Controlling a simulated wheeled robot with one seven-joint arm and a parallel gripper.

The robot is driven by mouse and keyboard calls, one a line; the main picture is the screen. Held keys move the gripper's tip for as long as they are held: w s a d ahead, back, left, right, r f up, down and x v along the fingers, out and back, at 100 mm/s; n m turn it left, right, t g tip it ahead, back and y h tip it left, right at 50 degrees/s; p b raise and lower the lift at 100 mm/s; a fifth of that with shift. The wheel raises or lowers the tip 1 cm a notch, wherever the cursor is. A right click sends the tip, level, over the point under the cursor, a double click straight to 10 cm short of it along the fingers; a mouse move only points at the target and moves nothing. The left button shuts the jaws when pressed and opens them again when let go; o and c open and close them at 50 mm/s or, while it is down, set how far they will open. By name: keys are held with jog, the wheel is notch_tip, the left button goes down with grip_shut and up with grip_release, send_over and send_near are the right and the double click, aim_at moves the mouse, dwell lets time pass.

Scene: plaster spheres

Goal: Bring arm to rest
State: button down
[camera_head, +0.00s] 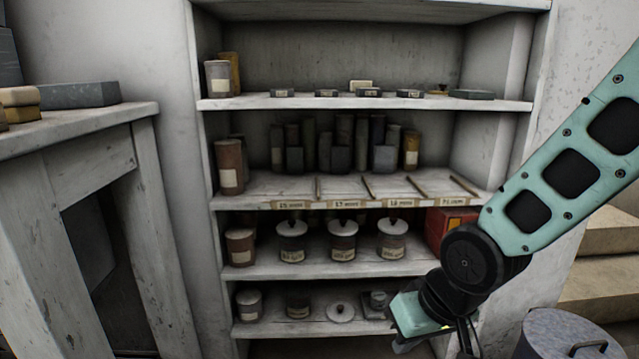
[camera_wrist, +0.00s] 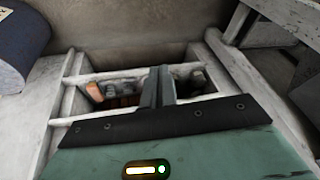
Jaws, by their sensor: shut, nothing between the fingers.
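My arm is teal with black joints and reaches in from the right in the head view, bent downward at its black elbow. Its lower end hangs in front of the lower right part of the shelf unit (camera_head: 205,180), and the fingertips cannot be made out there. In the wrist view my gripper (camera_wrist: 160,72) shows as two dark fingers pressed together with nothing between them. Past the fingers is a pale frame with dark openings, where orange and grey things (camera_wrist: 125,98) show, too dim to name.
Lidded jars (camera_head: 343,240) stand on the shelf unit, with dark books or blocks (camera_head: 340,145) above. A red box (camera_head: 445,225) sits close to my arm's elbow. A metal bin (camera_head: 560,337) stands at the lower right, near steps (camera_head: 605,235). A table (camera_head: 75,130) stands left.

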jog(key=s+d+r+n+g+h, duration=0.1)
jog(key=s+r+n+g+h, duration=0.25)
jog(key=s, duration=1.25)
notch_tip(320, 180, up, 30)
jog(key=y+p, duration=0.1)
jog(key=p, duration=2.8)
jog(key=shift+w+r+n, duration=0.15)
jog(key=shift+n, duration=0.2)
jog(key=shift+d, duration=0.2)
